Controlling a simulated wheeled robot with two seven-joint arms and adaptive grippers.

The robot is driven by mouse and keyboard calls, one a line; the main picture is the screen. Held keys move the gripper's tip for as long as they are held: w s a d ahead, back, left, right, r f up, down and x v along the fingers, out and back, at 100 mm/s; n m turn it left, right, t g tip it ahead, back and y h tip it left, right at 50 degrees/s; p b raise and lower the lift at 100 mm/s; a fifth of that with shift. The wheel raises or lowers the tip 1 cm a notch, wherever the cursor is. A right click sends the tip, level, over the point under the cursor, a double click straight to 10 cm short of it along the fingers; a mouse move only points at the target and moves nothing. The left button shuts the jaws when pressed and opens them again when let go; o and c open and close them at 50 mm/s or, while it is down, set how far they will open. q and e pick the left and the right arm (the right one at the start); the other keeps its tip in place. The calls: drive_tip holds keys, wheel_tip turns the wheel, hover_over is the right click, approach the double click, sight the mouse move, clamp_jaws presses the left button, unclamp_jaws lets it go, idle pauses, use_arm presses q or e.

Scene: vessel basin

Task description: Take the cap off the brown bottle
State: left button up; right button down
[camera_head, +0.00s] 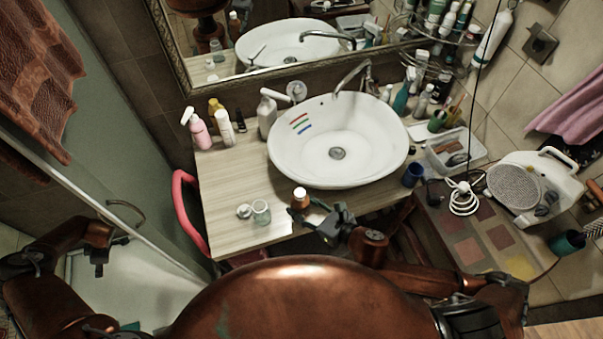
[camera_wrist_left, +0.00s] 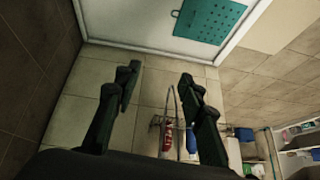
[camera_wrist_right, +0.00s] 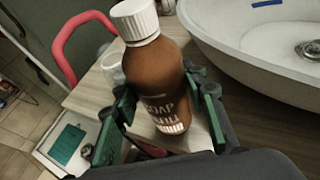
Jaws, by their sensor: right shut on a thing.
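The brown bottle (camera_head: 299,202) is at the front edge of the wooden counter, left of and in front of the basin. Its ribbed white cap (camera_wrist_right: 135,19) sits on its neck. In the right wrist view the bottle (camera_wrist_right: 154,75) leans a little and shows pale lettering. My right gripper (camera_wrist_right: 163,102) is shut around the bottle's body, a finger on each side, below the cap. I cannot tell whether the bottle's base touches the counter. My left gripper (camera_wrist_left: 158,82) is open and empty, far left of the counter, over the floor by the shower.
A small glass jar (camera_head: 261,213) and a small whitish item (camera_head: 244,211) stand left of the bottle. The white basin (camera_head: 338,170) is behind it, and a blue cup (camera_head: 413,175) is to the right. The counter's left middle is clear. A red curved rail (camera_head: 183,205) borders its left side.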

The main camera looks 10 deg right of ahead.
use_arm(q)
drive_tip(key=s+d+f+m+t+h, duration=0.1)
drive_tip(key=s+d+f+m, duration=0.7)
drive_tip(key=d, duration=0.3)
drive_tip(key=s+d+f+m, duration=0.8)
drive_tip(key=d, duration=0.2)
drive_tip(key=s+d+r+g, duration=0.15)
drive_tip(key=s+d, duration=0.25)
drive_tip(key=d, duration=0.5)
drive_tip(key=s+d+r+g, duration=0.1)
drive_tip(key=s+d+g, duration=0.1)
drive_tip(key=s+d, duration=0.5)
drive_tip(key=s+d+r+m+g, duration=0.2)
drive_tip(key=s+d+r, duration=0.2)
drive_tip(key=d+r, duration=0.7)
wheel_tip(320, 180, up, 46)
drive_tip(key=m+t+h, duration=0.5)
drive_tip(key=m+t, duration=0.1)
drive_tip(key=m, duration=0.7)
hover_over(301, 192)
drive_tip(key=shift+s+r, duration=0.1)
drive_tip(key=shift+r, duration=0.05)
drive_tip(key=shift+f, duration=3.9)
